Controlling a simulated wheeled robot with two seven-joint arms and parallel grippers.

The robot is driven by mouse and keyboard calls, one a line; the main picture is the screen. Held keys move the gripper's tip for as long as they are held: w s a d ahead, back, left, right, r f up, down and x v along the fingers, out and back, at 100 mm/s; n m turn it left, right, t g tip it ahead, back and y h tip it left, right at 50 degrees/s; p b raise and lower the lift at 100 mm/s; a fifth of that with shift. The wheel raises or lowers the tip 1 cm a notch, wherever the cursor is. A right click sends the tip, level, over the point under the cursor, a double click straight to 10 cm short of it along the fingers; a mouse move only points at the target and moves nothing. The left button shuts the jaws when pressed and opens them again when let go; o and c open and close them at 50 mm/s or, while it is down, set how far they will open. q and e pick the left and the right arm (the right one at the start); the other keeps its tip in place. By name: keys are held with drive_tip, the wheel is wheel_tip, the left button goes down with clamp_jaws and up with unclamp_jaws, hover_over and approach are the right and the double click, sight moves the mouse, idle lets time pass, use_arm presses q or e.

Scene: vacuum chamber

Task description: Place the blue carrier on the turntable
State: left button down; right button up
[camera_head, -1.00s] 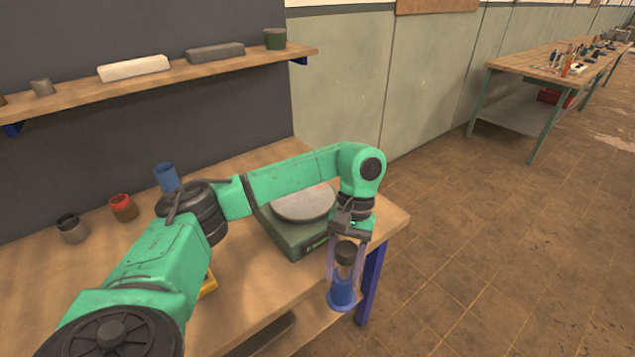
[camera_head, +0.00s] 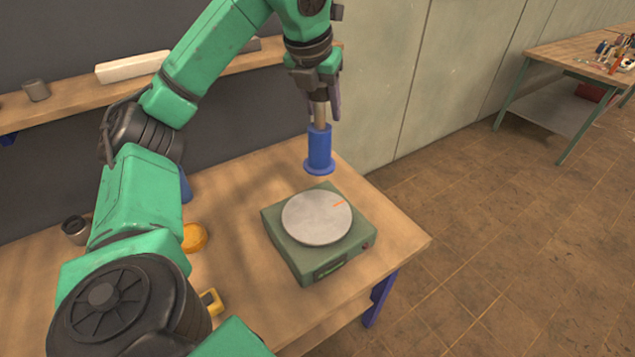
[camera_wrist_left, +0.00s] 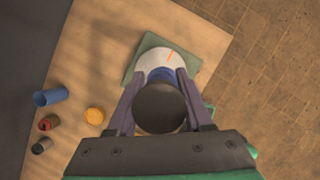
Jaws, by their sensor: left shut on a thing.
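The blue carrier (camera_head: 319,149) is a blue cylinder with a wide flange at its lower end and a dark knob or stem on top. It hangs roughly upright in the air above the back of the turntable. My left gripper (camera_head: 322,101) is shut on its upper part, and the carrier's dark top (camera_wrist_left: 160,107) fills the space between the fingers in the left wrist view. The turntable (camera_head: 316,218) is a grey disc with an orange mark on a green box; the disc is empty and shows partly behind the carrier in the left wrist view (camera_wrist_left: 182,59). My right gripper is not in view.
A blue cup (camera_wrist_left: 50,97), a red-rimmed cup (camera_wrist_left: 48,122) and a dark cup (camera_wrist_left: 42,146) stand on the wooden bench (camera_head: 400,236). A yellow round piece (camera_head: 194,237) lies left of the turntable. A shelf (camera_head: 75,102) runs along the back wall.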

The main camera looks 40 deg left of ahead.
sight(318, 134)
use_arm(q)
drive_tip(key=shift+w+a+r+n+g+y+b, duration=0.15)
drive_tip(key=shift+w+a+r+n+y, duration=0.1)
drive_tip(key=shift+a+n, duration=0.3)
drive_tip(key=shift+w+a+r+n+g+y+b, duration=0.2)
drive_tip(key=shift+w+a+n, duration=0.1)
drive_tip(key=shift+n, duration=0.35)
drive_tip(key=f+b, duration=0.1)
drive_tip(key=f, duration=0.1)
drive_tip(key=f+b, duration=0.2)
drive_tip(key=f, duration=0.1)
drive_tip(key=s+f+b, duration=0.1)
drive_tip(key=f+b, duration=0.1)
drive_tip(key=shift+d+f, duration=0.2)
drive_tip(key=shift+f, duration=0.1)
wheel_tip(318, 134, down, 11)
drive_tip(key=shift+w+f+b, duration=0.2)
drive_tip(key=shift+b, duration=0.2)
drive_tip(key=shift+c, duration=1.5)
unclamp_jaws()
drive_tip(key=shift+s, duration=0.1)
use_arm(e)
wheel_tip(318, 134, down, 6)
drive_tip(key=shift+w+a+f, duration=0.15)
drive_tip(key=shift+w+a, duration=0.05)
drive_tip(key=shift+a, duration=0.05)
